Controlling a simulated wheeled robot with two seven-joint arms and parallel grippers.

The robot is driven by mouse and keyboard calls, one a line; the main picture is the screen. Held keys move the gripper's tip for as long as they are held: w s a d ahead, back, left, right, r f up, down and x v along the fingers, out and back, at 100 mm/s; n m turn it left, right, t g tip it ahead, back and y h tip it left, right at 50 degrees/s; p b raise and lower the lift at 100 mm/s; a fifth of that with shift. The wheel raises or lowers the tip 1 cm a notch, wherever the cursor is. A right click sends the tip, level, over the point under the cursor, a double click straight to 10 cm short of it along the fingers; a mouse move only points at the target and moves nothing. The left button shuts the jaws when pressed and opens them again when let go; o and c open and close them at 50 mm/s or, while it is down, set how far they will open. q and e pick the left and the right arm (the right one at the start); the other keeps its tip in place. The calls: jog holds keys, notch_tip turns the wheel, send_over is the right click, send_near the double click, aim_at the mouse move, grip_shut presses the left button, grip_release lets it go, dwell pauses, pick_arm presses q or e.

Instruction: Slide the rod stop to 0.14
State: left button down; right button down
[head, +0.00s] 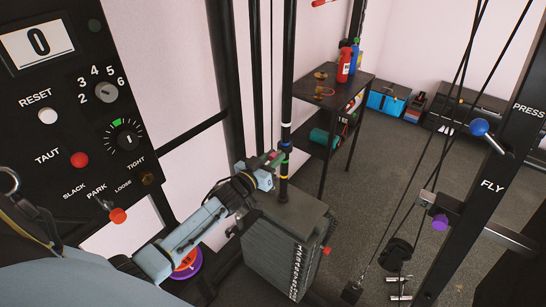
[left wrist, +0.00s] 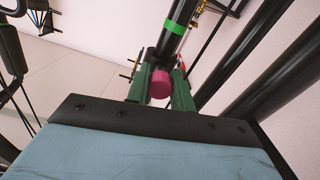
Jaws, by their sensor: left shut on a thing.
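The rod (head: 287,85) is a black upright bar with white, blue, green and yellow bands, rising above the weight stack. My left gripper (head: 278,158) reaches it from the left at about the height of the blue and green bands. In the left wrist view the green fingers of the left gripper (left wrist: 160,90) are shut on a pink knob (left wrist: 160,83), which is on the rod stop. The rod (left wrist: 178,30) with a green band rises just behind the knob. The stop's body is mostly hidden by the fingers. My right gripper is not in view.
The dark weight stack (head: 285,240) stands below the rod. A control panel (head: 75,110) with a display reading 0 is at the left. A black shelf (head: 335,92) with bottles stands behind. A machine upright (head: 490,190) with cables is at the right. Grey floor lies between.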

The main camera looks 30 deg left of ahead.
pick_arm(q)
jog(key=c, duration=1.2)
grip_release()
jog(key=shift+s, duration=0.15)
jog(key=s+a, duration=0.1)
jog(key=s, duration=1.2)
